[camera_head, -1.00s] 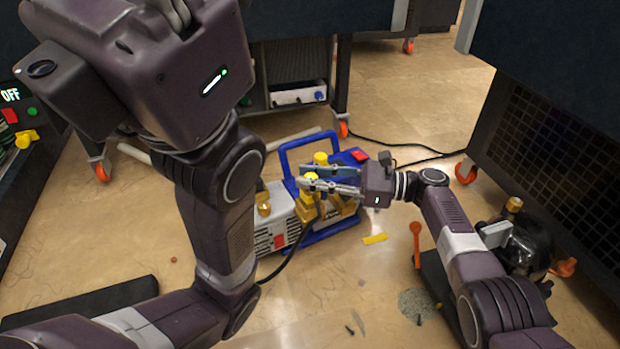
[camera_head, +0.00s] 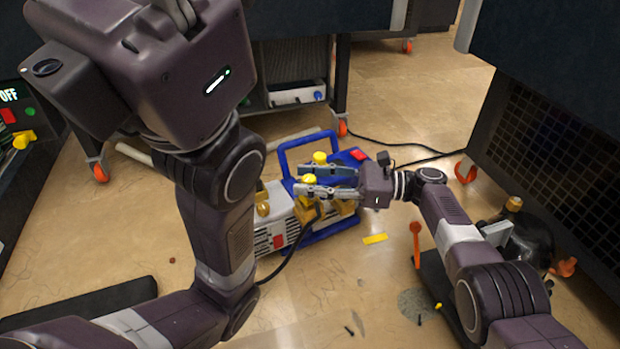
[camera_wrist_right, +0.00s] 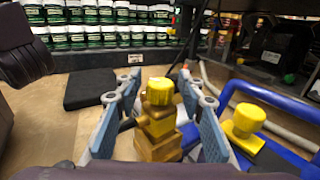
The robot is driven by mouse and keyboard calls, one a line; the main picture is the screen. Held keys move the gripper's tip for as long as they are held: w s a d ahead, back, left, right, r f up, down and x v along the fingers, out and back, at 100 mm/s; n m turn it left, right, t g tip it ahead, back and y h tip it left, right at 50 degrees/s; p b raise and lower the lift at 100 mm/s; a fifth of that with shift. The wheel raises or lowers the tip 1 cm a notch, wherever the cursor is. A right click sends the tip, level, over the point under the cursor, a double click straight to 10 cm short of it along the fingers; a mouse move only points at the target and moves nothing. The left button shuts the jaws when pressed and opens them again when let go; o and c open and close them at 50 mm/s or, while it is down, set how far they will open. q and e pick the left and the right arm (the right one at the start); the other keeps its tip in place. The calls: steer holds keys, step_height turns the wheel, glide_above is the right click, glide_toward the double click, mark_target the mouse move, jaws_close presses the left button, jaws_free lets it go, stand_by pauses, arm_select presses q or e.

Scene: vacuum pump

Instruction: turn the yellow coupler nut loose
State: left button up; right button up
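The blue-and-white pump (camera_head: 292,238) stands on the floor in the head view. A yellow coupler nut (camera_head: 309,180) sits upright on its brass fitting (camera_head: 306,212); the nut also shows in the right wrist view (camera_wrist_right: 160,91). My right gripper (camera_head: 297,180) is open, its two fingers on either side of this nut. The wrist view shows the fingers (camera_wrist_right: 158,98) with a gap on both sides of the nut. A second yellow nut (camera_head: 320,157) sits just behind, outside the fingers (camera_wrist_right: 249,117). My left gripper's body (camera_head: 185,75) is close to the head camera; its fingertips are out of view.
The pump's blue handle frame (camera_head: 283,155) rises close to the fingers. A black cable (camera_head: 285,262) runs from the pump's front. Floor in front is mostly clear.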

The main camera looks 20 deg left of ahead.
mark_target(309, 178)
steer(key=shift+r, duration=0.15)
step_height(309, 178, up, 10)
steer(key=shift+f, duration=0.1)
stand_by(0.6)
